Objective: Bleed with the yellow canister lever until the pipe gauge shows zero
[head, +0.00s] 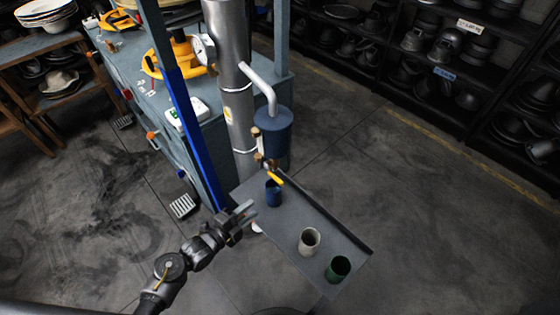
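The blue-grey canister (273,132) hangs beside the tall silver pipe (237,85), joined to it by a bent pale tube. Below it are brass fittings, and the small yellow lever (276,179) sits at the bottom, just above a blue cup. The pipe gauge (203,50), a round white dial, is on the pipe's left side; its needle is too small to read. My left gripper (247,212) is left of and below the lever, apart from it, near the shelf's left edge. Nothing shows in its fingers, and their gap is unclear. My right gripper is out of view.
A grey shelf (290,222) holds a blue cup (273,193), a white cup (309,241) and a green cup (337,269). A blue post (195,135) stands left of the pipe, before the workbench. Dark hat racks line the back right. Floor on the right is clear.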

